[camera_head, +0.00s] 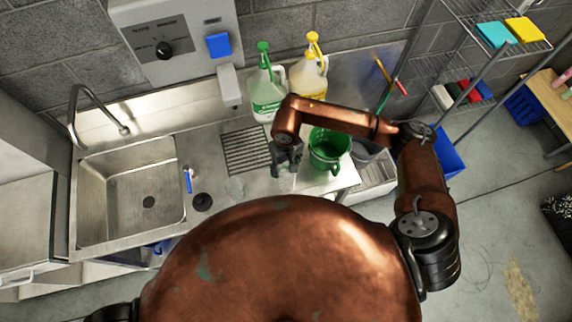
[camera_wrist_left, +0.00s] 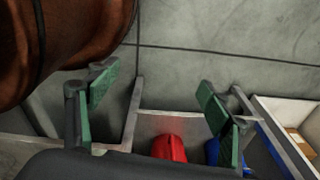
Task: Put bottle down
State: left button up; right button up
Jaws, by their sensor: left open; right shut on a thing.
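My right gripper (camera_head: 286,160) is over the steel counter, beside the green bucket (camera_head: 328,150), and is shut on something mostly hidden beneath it. A pale, see-through patch shows under the fingers; I cannot tell whether it is a bottle or whether it touches the counter. A white jug with a green cap (camera_head: 266,92) and one with a yellow cap (camera_head: 311,72) stand at the back of the counter. My left gripper (camera_wrist_left: 155,95) is open and empty in the left wrist view, above a red thing (camera_wrist_left: 170,148) and a blue thing (camera_wrist_left: 213,150).
A sink (camera_head: 130,200) is at the left, with a drain grate (camera_head: 247,150) right of it. A blue-handled tool (camera_head: 188,179) lies by the sink's edge. A wire shelf (camera_head: 500,45) with coloured pads stands at the right.

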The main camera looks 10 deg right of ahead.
jog(key=shift+f, duration=0.2)
jog(key=shift+f+b, duration=0.25)
jog(key=shift+b, duration=0.1)
jog(key=o, duration=1)
jog(key=shift+c, duration=0.2)
jog(key=o, duration=0.3)
jog(key=shift+r, duration=0.1)
pick_arm(q)
jog(key=shift+s+d+f, duration=0.1)
jog(key=shift+s+f, duration=0.1)
jog(key=shift+s, duration=0.2)
pick_arm(e)
jog(key=shift+o, duration=0.2)
pick_arm(q)
jog(key=shift+r, duration=0.1)
